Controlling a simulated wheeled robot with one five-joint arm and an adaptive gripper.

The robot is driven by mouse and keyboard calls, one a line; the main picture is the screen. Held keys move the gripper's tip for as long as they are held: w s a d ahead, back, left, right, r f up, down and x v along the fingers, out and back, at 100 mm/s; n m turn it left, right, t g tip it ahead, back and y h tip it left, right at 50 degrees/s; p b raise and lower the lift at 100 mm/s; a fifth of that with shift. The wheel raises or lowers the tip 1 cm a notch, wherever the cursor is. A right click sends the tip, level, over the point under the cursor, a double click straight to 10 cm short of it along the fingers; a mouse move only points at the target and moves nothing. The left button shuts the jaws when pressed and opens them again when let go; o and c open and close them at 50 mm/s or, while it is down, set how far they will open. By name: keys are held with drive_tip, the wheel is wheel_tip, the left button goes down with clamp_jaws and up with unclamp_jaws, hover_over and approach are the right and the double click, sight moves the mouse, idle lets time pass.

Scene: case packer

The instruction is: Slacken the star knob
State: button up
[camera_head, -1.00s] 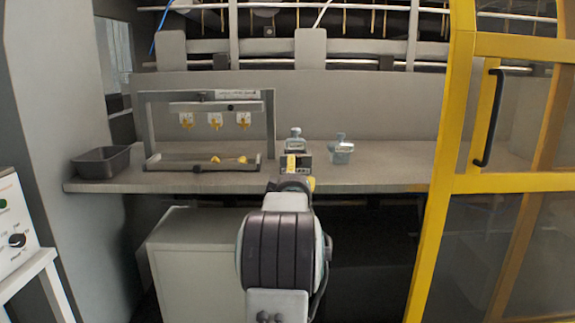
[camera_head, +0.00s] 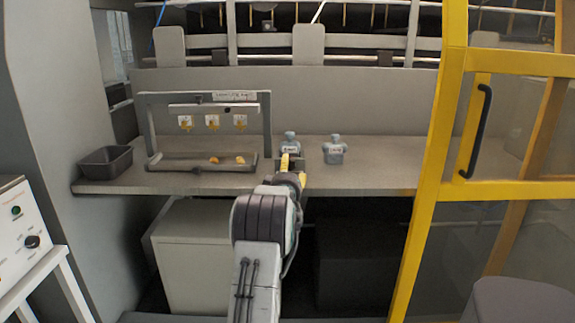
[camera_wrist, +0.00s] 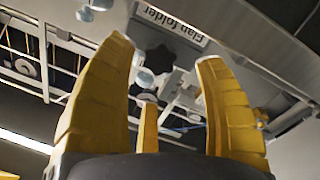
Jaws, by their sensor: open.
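The star knob (camera_wrist: 159,58) is a black, lobed knob near a white "Flap folder" label (camera_wrist: 171,15), which reads upside down in the wrist view. In the head view a small dark spot on the crossbar of the grey frame (camera_head: 228,110) appears to be the knob. My gripper (camera_wrist: 165,55) has yellow fingers, spread apart with nothing held between them. The knob shows beyond the gap between the fingertips, apart from them as far as I can tell. In the head view my gripper (camera_head: 289,158) is to the right of the frame, in front of a grey-blue bottle.
Two grey-blue bottles, left (camera_head: 291,140) and right (camera_head: 335,152), stand on the grey shelf (camera_head: 385,172). A dark bin (camera_head: 105,161) sits at the shelf's left end. Yellow pieces lie in the tray under the frame. A yellow-framed door (camera_head: 430,190) bounds the right side.

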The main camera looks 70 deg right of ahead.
sight(289, 166)
drive_tip(key=shift+p+x, duration=0.35)
drive_tip(key=shift+x, duration=2.05)
